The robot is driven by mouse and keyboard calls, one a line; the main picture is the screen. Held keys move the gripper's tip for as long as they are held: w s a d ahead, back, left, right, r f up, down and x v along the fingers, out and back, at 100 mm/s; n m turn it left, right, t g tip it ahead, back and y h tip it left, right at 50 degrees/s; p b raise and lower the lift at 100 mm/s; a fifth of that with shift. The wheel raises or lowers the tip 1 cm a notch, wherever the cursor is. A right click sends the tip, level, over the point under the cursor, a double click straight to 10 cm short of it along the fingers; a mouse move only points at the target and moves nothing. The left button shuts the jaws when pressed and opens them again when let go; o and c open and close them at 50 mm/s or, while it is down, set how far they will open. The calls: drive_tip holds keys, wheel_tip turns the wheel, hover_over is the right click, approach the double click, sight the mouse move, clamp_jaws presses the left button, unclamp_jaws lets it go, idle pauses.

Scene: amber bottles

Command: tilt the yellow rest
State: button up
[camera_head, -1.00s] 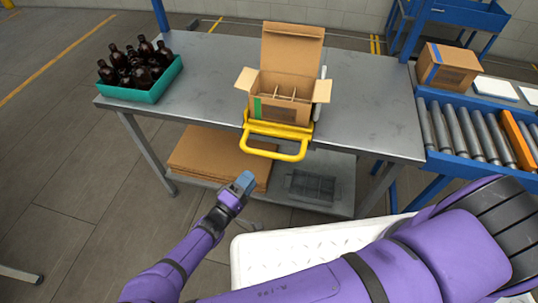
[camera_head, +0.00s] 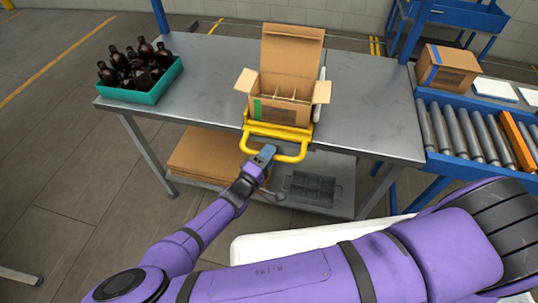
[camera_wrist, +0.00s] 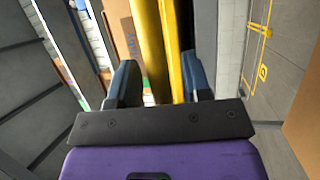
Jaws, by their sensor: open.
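The yellow rest (camera_head: 278,131) sits at the front edge of the grey table, with its looped handle jutting out past the edge. An open cardboard box (camera_head: 282,109) with dividers stands on the rest. My gripper (camera_head: 264,154) is at the front bar of the handle in the head view. In the wrist view, the two blue-grey fingers of my gripper (camera_wrist: 158,85) are apart, with the yellow bar (camera_wrist: 150,45) running between them. I cannot tell whether either finger touches the bar.
A teal tray (camera_head: 146,95) of brown bottles stands at the table's left. The grey table (camera_head: 370,110) is clear right of the box. A roller conveyor (camera_head: 470,130) with another box (camera_head: 447,67) is at the right. Flat cardboard (camera_head: 195,160) lies on the lower shelf.

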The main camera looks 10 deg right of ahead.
clamp_jaws()
drive_tip(key=shift+w+d+f, duration=0.1)
drive_tip(key=shift+w+f, duration=0.1)
drive_tip(key=shift+f, duration=1.35)
unclamp_jaws()
drive_tip(key=v, duration=1)
drive_tip(key=shift+s+a, duration=0.25)
drive_tip(key=shift+s, duration=0.05)
